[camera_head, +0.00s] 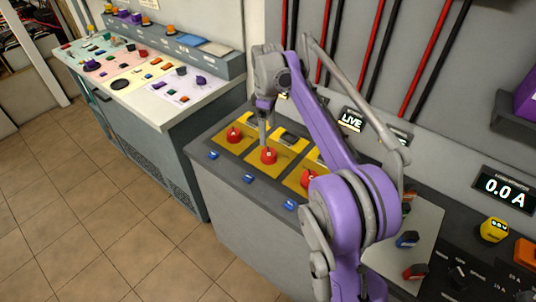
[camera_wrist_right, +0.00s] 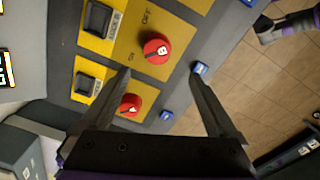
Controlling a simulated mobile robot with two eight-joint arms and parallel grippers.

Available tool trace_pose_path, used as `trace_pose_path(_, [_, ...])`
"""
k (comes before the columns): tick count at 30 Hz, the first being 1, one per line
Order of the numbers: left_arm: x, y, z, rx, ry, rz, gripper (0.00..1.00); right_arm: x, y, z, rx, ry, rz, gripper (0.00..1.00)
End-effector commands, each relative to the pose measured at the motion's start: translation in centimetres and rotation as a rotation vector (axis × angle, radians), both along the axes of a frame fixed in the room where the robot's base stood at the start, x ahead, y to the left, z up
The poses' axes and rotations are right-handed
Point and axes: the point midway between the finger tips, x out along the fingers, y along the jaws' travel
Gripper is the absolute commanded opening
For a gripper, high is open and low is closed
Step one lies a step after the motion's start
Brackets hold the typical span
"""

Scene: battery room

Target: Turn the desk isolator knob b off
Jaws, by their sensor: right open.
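Knob b (camera_wrist_right: 157,51) is a red round knob with a white letter on a yellow plate (camera_wrist_right: 125,43) marked OFF and ON; I cannot tell which mark it points at. In the head view it is the middle red knob (camera_head: 268,156) of three on the desk. My right gripper (camera_head: 265,143) points down just above it. In the right wrist view the open, empty fingers (camera_wrist_right: 161,72) stand apart on either side below the knob, with no visible contact. Another red knob (camera_wrist_right: 130,104) lies near the left finger.
Red knobs sit on both sides, at left (camera_head: 234,134) and right (camera_head: 309,178), the right one partly behind my arm. Blue tags (camera_head: 248,179) line the desk front. A LIVE display (camera_head: 352,119) is behind. A control console (camera_head: 150,80) stands at left; tiled floor (camera_head: 80,200) is clear.

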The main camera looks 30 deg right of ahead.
Motion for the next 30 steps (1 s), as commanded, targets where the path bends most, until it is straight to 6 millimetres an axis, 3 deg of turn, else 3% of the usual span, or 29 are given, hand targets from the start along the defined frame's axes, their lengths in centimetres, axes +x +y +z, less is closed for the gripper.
trace_pose_path(8, [-0.1,0.0,-0.5,0.0,0.002,0.0,0.5,0.6,-0.7,-2.4,0.004,0.016,0.029,0.95])
trace_pose_path(21, [-0.2,0.0,-1.2,0.0,0.005,0.0,0.5,0.6,-0.7,-10.0,0.004,0.015,0.027,0.95])
trace_pose_path(30, [-0.2,0.0,-1.3,0.0,0.005,0.0,0.5,0.6,-0.6,-11.2,0.003,0.014,0.027,0.95])
